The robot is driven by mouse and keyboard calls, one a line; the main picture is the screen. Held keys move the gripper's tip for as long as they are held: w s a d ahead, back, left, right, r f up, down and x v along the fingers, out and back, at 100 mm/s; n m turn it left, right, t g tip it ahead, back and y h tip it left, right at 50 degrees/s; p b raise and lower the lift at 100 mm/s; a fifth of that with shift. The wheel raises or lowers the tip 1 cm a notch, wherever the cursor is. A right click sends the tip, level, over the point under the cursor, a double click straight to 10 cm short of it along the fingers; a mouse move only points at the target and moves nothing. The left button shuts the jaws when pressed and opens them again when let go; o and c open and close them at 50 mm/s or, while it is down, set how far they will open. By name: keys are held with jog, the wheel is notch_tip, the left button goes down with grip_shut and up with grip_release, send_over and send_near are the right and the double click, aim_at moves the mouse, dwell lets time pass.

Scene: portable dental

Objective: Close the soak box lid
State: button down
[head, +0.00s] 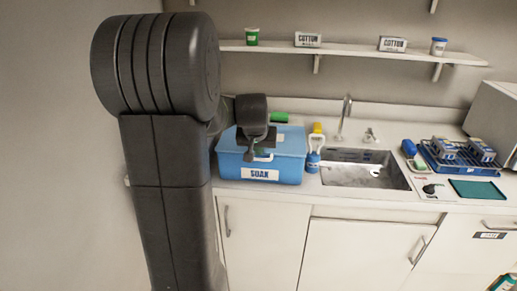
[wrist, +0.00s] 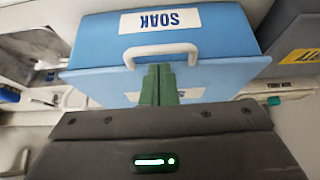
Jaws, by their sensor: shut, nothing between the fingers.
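The blue soak box (head: 232,169) stands on the counter left of the sink, with a white SOAK label on its front. Its lighter blue lid (head: 291,140) lies over the box top and looks about level; I cannot tell whether a small gap remains. In the wrist view, the lid (wrist: 90,83) has a white handle (wrist: 163,51) near the front edge. My gripper (head: 249,157) is over the lid. Its green fingers (wrist: 161,70) are shut and empty, pointing at the lid beside the handle; contact is unclear. My arm hides part of the lid.
A blue-and-white bottle (head: 313,162) stands close right of the box, before the sink (head: 360,170). A blue rack (head: 455,160) is farther right. A shelf (head: 350,52) hangs above. In the wrist view, a dark grey box (wrist: 288,45) stands beside the soak box.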

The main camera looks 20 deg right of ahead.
jog(key=shift+s+a+f+b, duration=0.15)
jog(key=shift+s+f+b, duration=0.05)
jog(key=shift+f+b, duration=0.45)
jog(key=shift+s+a+f+b, duration=0.1)
jog(key=shift+s+f+b, duration=0.1)
jog(key=shift+f+b, duration=0.4)
jog(key=shift+f, duration=0.15)
jog(key=w+r+p+v, duration=0.1)
jog(key=v, duration=0.6)
jog(key=w+d+p+v, duration=0.1)
jog(key=v, duration=0.6)
jog(key=shift+w+d+r, duration=0.25)
jog(key=shift+w+r, duration=0.05)
